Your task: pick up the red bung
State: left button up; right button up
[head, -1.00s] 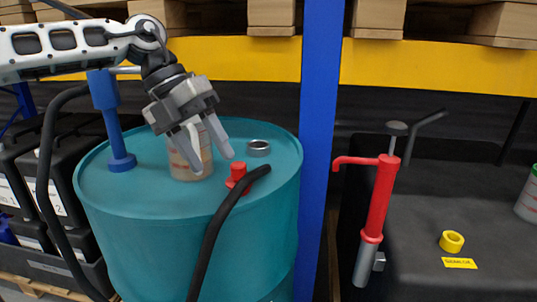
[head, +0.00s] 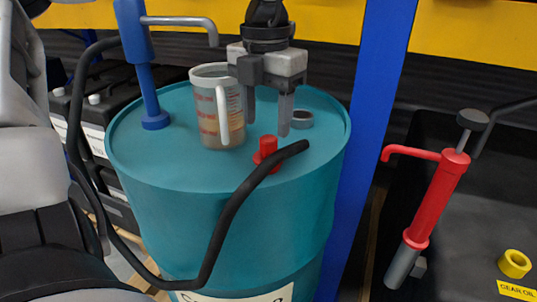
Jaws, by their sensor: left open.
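The red bung (head: 266,149) stands upright on the top of the teal drum (head: 180,180), near its front edge. My left gripper (head: 267,128) points straight down over the drum, with its two fingers apart and nothing between them. In the picture its fingertips are just above and to either side of the bung. I cannot tell how high they are above the drum top. My right gripper is not in view.
A measuring jug (head: 219,118) stands close left of the gripper. A grey ring (head: 301,119) lies right of the fingers. The black hose (head: 228,210) ends beside the bung. A blue pump (head: 148,85), blue post (head: 365,130) and red pump (head: 437,197) stand around.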

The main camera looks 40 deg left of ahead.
aim_at(268, 138)
pick_arm(q)
notch_tip(268, 138, down, 5)
jog(key=shift+w+d+f+p, duration=0.1)
jog(key=shift+w+f+p, duration=0.05)
jog(key=shift+p, duration=0.35)
grip_shut()
